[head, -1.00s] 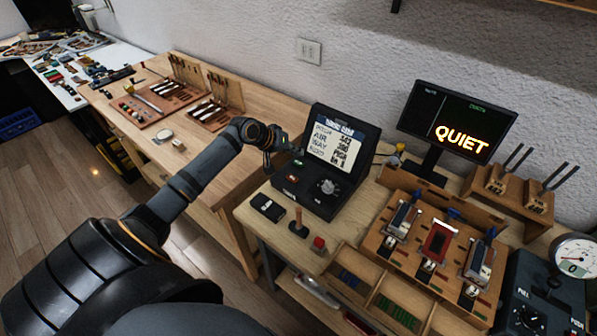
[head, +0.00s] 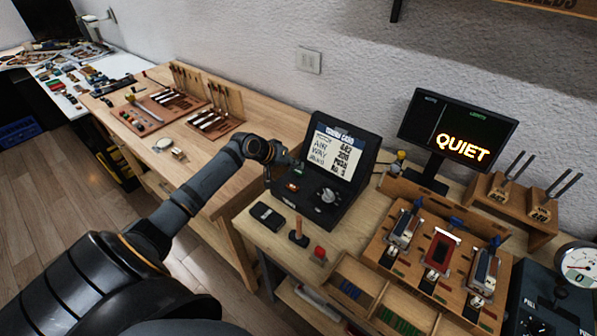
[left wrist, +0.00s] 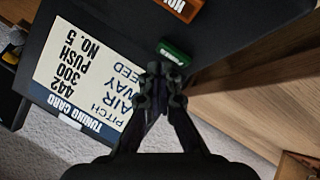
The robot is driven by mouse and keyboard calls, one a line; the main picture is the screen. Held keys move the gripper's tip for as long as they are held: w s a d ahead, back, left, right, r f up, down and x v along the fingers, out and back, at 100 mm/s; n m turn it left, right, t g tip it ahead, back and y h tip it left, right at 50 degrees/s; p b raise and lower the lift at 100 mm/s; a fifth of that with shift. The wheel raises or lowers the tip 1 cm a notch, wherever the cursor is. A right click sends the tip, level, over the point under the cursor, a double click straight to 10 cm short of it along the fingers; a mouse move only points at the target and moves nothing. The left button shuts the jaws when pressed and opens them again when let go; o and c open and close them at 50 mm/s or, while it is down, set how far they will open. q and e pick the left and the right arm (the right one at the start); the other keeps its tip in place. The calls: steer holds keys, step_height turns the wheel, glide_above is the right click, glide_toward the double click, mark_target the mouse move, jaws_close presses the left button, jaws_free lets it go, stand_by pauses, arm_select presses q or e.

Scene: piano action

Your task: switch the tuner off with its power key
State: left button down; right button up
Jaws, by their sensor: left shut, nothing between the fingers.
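The tuner (head: 312,207) is a black case on the bench with its lid raised. A tuning card (head: 336,152) is in the lid. A green key with small lettering (left wrist: 175,52) and a red-orange key (left wrist: 178,8) show in the left wrist view; the red key also shows in the head view (head: 292,187). My left gripper (head: 290,163) is shut and empty at the left side of the tuner, by the lid's foot. In the left wrist view its fingertips (left wrist: 162,75) are close to the green key; contact cannot be told. My right gripper is out of view.
A black phone-like box (head: 267,216), a wooden-handled tool (head: 298,234) and a red block (head: 319,254) lie before the tuner. A wooden rack (head: 405,262) with devices stands to its right.

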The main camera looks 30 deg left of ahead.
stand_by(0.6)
arm_select(q)
steer(key=shift+f, duration=0.45)
steer(key=shift+r+p, duration=0.55)
steer(key=shift+p, duration=0.2)
steer(key=shift+f, duration=0.1)
